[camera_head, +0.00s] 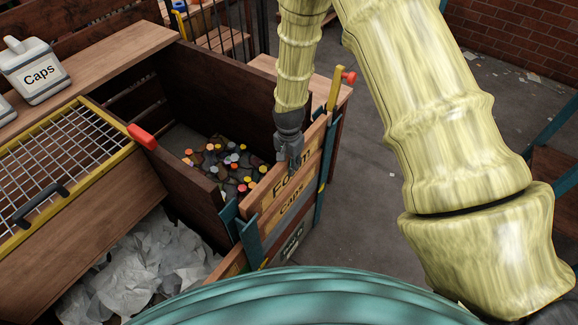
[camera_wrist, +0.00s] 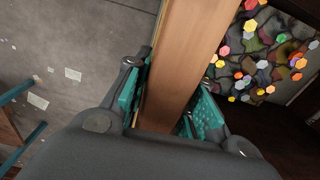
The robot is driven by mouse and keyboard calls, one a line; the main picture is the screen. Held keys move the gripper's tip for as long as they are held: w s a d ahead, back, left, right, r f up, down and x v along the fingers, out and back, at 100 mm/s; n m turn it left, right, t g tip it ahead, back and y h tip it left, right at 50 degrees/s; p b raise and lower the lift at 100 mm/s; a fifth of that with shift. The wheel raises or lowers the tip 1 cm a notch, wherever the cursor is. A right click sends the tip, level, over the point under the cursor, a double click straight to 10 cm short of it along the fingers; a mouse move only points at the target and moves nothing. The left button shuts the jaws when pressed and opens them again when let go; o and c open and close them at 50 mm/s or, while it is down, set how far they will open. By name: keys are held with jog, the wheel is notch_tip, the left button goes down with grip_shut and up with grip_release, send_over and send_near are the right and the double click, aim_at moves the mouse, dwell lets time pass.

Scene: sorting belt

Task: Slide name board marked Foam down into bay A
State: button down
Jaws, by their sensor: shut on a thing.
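The name board marked Foam (camera_head: 304,170) is a wooden plank standing on edge at the front of a wooden bin. My gripper (camera_head: 289,160) is shut on its upper edge, coming from above. In the wrist view the plank (camera_wrist: 182,62) runs between the two teal finger pads of my gripper (camera_wrist: 168,112). A board marked Caps (camera_head: 291,203) sits directly below the Foam board, between teal side rails (camera_head: 247,240). Whether the two boards touch is unclear. A dark plate with pale lettering (camera_head: 292,243) is lower down; I cannot read it surely, and no bay A mark is legible.
The bin behind the board holds dark lumps and colourful caps (camera_head: 233,160). A yellow post with a red knob (camera_head: 337,88) stands at its right corner. A neighbouring bay holds crumpled white sheets (camera_head: 140,265). A white Caps container (camera_head: 35,70) stands on the left shelf.

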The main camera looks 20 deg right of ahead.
notch_tip(320, 180, up, 16)
jog(key=p, duration=0.9)
